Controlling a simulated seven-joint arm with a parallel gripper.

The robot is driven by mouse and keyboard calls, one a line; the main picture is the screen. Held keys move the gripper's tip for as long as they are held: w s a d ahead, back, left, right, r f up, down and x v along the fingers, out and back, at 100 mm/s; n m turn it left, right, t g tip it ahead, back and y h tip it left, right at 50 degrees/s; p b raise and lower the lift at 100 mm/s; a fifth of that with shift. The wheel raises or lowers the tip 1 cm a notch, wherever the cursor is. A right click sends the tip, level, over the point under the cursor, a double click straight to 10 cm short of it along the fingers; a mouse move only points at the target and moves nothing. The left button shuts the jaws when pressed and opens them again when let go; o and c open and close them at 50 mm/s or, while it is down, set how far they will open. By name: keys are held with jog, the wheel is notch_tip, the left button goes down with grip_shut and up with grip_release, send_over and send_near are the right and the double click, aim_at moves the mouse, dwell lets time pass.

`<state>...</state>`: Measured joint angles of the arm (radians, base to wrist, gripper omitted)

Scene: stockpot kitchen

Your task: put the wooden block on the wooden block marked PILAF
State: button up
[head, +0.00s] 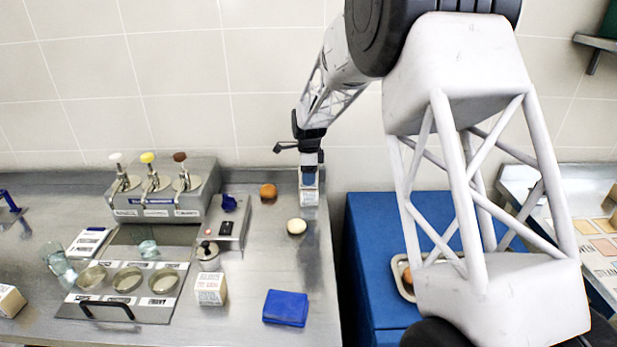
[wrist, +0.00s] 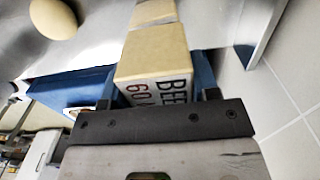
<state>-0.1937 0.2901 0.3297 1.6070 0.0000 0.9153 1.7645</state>
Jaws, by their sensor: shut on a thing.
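My gripper (head: 309,180) is at the back right of the steel counter, shut on a pale wooden block (head: 309,197). In the wrist view this block (wrist: 155,58) sits between the two blue fingers of my gripper (wrist: 165,92). Its face shows dark lettering that begins "BEE" and red "60", partly cut off by the gripper. Another pale wooden surface (wrist: 152,12) shows just beyond it; I cannot read any marking there. A wooden block with red lettering (head: 210,289) stands at the front of the counter. I cannot tell which block is marked PILAF.
A brown round item (head: 268,191) and a cream egg-shaped item (head: 297,226) lie left of my gripper. A pump dispenser (head: 160,200) stands at the back. Another block (head: 10,301) is at far left.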

jog(key=shift+f, duration=0.45)
jog(key=o, duration=1)
jog(key=shift+f, duration=0.15)
notch_tip(320, 180, up, 12)
jog(key=shift+r, duration=0.15)
dwell(0.8)
